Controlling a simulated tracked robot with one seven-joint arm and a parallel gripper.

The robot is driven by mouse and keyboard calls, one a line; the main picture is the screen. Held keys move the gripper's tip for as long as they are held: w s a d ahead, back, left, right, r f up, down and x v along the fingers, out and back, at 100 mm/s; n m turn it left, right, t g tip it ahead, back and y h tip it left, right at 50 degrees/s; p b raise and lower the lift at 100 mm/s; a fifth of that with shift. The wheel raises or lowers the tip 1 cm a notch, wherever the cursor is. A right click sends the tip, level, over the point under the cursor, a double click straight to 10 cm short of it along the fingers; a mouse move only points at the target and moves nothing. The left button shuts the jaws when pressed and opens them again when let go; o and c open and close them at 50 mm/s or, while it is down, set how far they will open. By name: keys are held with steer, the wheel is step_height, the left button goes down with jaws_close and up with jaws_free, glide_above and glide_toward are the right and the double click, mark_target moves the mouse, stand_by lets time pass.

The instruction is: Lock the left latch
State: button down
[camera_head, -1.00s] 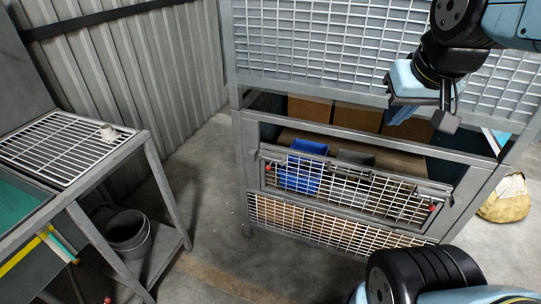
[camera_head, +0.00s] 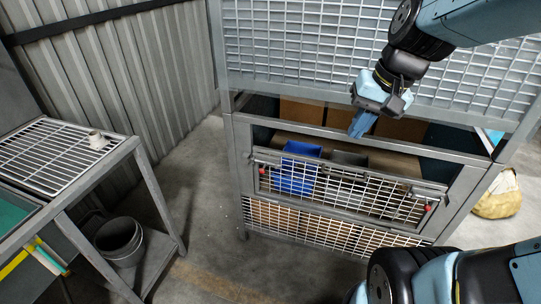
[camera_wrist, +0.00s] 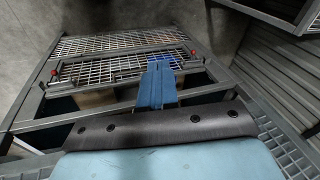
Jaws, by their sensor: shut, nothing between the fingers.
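The left latch shows as a small red-tipped piece (camera_head: 262,171) at the left end of the mesh flap (camera_head: 340,190) on the metal cage. In the wrist view the left latch's red tip (camera_wrist: 193,52) is right of the fingers. A matching right latch (camera_head: 429,208) sits at the flap's other end. My gripper (camera_head: 358,132) is shut and empty, its blue fingers pointing down in front of the cage opening, above the flap and to the right of the left latch. In the wrist view my gripper (camera_wrist: 158,65) overlaps the flap. Whether either latch is locked is too small to tell.
A blue bin (camera_head: 297,170) and cardboard boxes (camera_head: 305,110) are inside the cage. A metal bench with a grate (camera_head: 50,152) stands left, a bucket (camera_head: 120,240) beneath it. A yellowish sack (camera_head: 500,196) lies right. Floor between bench and cage is clear.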

steer(key=w+a+f+m+g+y, duration=0.1)
steer(key=w+a+f+m+y, duration=0.35)
steer(key=w+f, duration=0.3)
steer(key=w+a+f+m+g+y, duration=0.25)
steer(key=w+f+m+y, duration=0.25)
steer(key=w+f, duration=0.3)
steer(key=w+f+m+t, duration=0.2)
steer(key=f+m+t, duration=0.1)
steer(key=f, duration=0.4)
steer(key=w+d+f+m+t+y, duration=0.1)
steer(key=w+f+m+t, duration=0.1)
steer(key=f+m, duration=0.3)
steer(key=w+d+f+m+t, duration=0.1)
steer(key=w+f+m+t, duration=0.2)
steer(key=f, duration=0.7)
steer(key=shift+m+t, duration=0.75)
steer(key=shift+m, duration=0.2)
steer(key=shift+d+f+y, duration=0.1)
steer(key=shift+y, duration=0.15)
steer(key=x, duration=1.4)
